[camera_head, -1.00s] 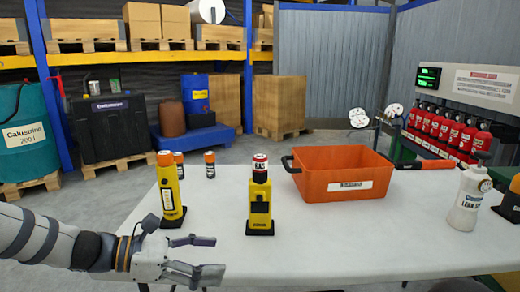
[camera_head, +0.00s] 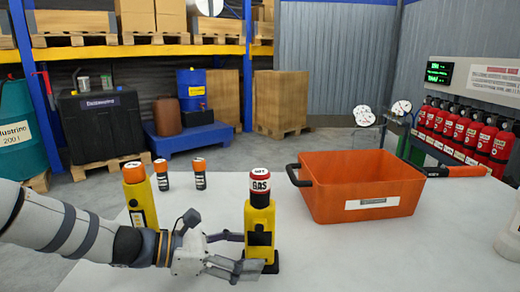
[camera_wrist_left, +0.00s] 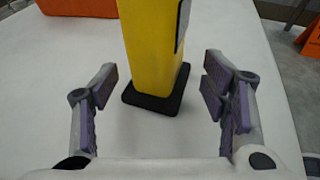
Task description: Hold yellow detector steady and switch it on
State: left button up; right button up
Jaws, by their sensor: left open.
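The yellow detector (camera_head: 262,222) stands upright on a small black base on the white table, with a red and white cap marked GAS. My left gripper (camera_head: 246,252) is open low beside it, one finger on its far side and one on its near side. In the left wrist view the detector's yellow lower body (camera_wrist_left: 150,45) stands ahead, roughly centred between the spread fingers, with visible gaps on both sides. Its top is cut off there, and no switch can be made out. My right gripper is not in view.
A second yellow device (camera_head: 139,200) with an orange cap stands left, partly behind my left arm. Two small orange-capped cylinders (camera_head: 161,175) (camera_head: 200,174) stand behind it. An orange bin (camera_head: 372,203) stands right of the detector. A white bottle (camera_head: 509,238) is at the right edge.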

pick_arm(q)
jog(key=shift+b+x, duration=0.3)
jog(key=shift+x, duration=0.85)
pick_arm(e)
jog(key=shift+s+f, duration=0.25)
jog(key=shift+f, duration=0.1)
pick_arm(q)
jog(key=shift+r, duration=0.1)
jog(key=c, duration=1.2)
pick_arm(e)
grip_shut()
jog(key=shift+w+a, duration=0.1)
